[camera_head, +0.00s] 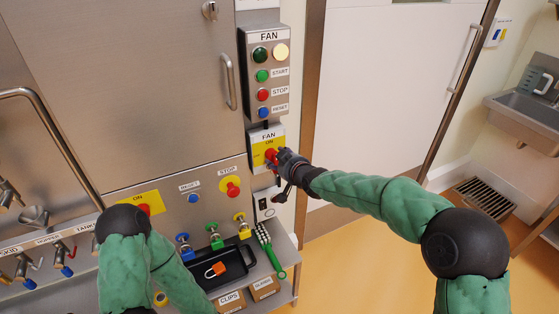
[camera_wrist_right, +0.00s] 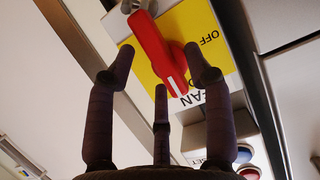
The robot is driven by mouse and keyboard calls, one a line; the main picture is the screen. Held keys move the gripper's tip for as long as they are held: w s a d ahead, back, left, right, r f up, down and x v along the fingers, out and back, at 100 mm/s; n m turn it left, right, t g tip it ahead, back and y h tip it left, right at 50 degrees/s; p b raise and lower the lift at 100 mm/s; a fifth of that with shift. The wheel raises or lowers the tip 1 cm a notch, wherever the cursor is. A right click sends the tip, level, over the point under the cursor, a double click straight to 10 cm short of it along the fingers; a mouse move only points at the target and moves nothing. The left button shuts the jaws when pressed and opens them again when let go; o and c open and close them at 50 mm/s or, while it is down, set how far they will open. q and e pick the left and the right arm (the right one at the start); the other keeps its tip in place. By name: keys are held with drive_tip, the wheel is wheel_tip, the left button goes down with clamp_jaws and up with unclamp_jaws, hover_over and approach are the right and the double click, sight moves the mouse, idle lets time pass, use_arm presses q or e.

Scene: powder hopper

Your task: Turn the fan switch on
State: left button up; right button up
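The fan switch is a red rotary handle (camera_wrist_right: 158,48) on a yellow plate (camera_head: 261,146) marked FAN and ON, below the fan button box. In the right wrist view the plate appears upside down, with OFF at right. The handle's white-marked end points toward the FAN lettering, beside partly hidden letters. My right gripper (camera_head: 281,161) is at the switch in the head view. In the wrist view its three dark fingers (camera_wrist_right: 155,78) are spread, with the handle between them; the right fingertip looks very close to it, and contact is unclear. My left gripper is outside the view.
The fan button box (camera_head: 266,75) is above the switch. A lower panel holds a red stop button (camera_head: 232,187) and a yellow ON plate (camera_head: 146,200). A black tray (camera_head: 222,272) and green brush (camera_head: 269,249) are below. A white door (camera_head: 380,90) is at right.

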drive_tip(key=shift+s, duration=0.15)
drive_tip(key=v, duration=1.1)
drive_tip(key=shift+s+d, duration=0.25)
drive_tip(key=shift+s, duration=0.05)
drive_tip(key=shift+r, duration=0.1)
drive_tip(key=s+d+f+m+g+h+p, duration=0.1)
drive_tip(key=s+d+f+m+g, duration=0.2)
drive_tip(key=f, duration=1)
drive_tip(key=s+f+m+g+h+p, duration=0.1)
drive_tip(key=s+f+g+p, duration=0.15)
drive_tip(key=s+f, duration=0.75)
drive_tip(key=s+f+m+g, duration=0.1)
drive_tip(key=s+f+g, duration=0.2)
drive_tip(key=s+f, duration=0.5)
drive_tip(key=s+d+f+m+g+p, duration=0.1)
drive_tip(key=s+f+m+g, duration=0.1)
drive_tip(key=s+f, duration=0.7)
drive_tip(key=shift+s+d+f+g, duration=0.3)
drive_tip(key=shift+f+g, duration=0.25)
drive_tip(key=shift+f, duration=0.3)
